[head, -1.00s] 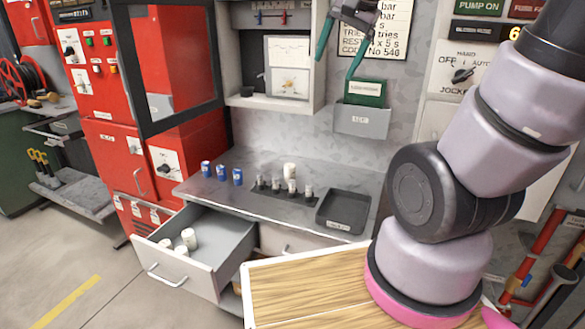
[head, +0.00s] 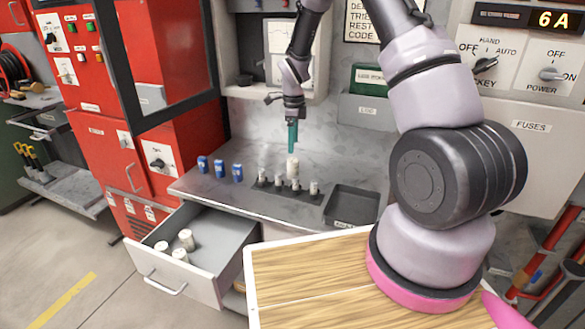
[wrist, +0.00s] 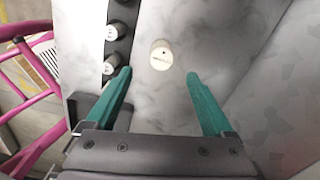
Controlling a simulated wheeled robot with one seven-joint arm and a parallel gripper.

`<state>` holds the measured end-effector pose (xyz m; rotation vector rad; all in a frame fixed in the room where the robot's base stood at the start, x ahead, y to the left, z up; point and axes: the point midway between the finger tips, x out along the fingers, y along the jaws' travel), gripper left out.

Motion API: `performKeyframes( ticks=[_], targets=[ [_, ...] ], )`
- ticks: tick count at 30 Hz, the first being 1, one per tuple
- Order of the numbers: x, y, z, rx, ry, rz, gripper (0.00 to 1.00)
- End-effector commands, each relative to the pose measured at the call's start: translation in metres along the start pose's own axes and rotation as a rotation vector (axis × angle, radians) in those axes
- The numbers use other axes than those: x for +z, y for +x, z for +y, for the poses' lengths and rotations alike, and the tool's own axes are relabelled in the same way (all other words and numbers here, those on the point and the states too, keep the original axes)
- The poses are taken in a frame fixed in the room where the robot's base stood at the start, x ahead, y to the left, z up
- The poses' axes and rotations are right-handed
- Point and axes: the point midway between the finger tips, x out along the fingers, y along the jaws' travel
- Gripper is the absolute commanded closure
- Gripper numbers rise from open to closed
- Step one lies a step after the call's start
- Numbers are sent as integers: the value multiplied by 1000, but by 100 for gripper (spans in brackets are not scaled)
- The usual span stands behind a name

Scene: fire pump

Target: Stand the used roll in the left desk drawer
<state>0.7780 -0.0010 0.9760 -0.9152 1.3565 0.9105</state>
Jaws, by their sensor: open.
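A cream roll (head: 292,167) stands upright on the grey desk top, behind a row of small bottle-like items. It also shows from above in the wrist view (wrist: 161,55), beyond and between my fingertips. My gripper (head: 292,139) has teal fingers and points down just above this roll; in the wrist view (wrist: 160,76) its fingers are wide apart with nothing between them. The left desk drawer (head: 213,247) is pulled open and holds several cream rolls (head: 186,239), at least one of them upright, near its front.
Several blue-labelled cans (head: 220,168) stand left on the desk. A dark rack (head: 285,186) of small items stands in front of the roll, with a black tray (head: 351,204) to the right. The drawer's back part is clear. A glazed door frame (head: 160,50) hangs at left.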

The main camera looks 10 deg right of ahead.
Motion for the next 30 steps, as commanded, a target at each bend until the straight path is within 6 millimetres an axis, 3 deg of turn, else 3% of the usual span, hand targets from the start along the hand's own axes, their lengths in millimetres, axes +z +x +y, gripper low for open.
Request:
performKeyframes(
  ticks=[12,17,25,30],
  targets=[
    [1,62,0,12,39,11,13],
    [1,73,0,11,38,11,13],
    [1,110,0,13,38,11,13],
    [0,123,-1,10,39,10,13]
  ],
)
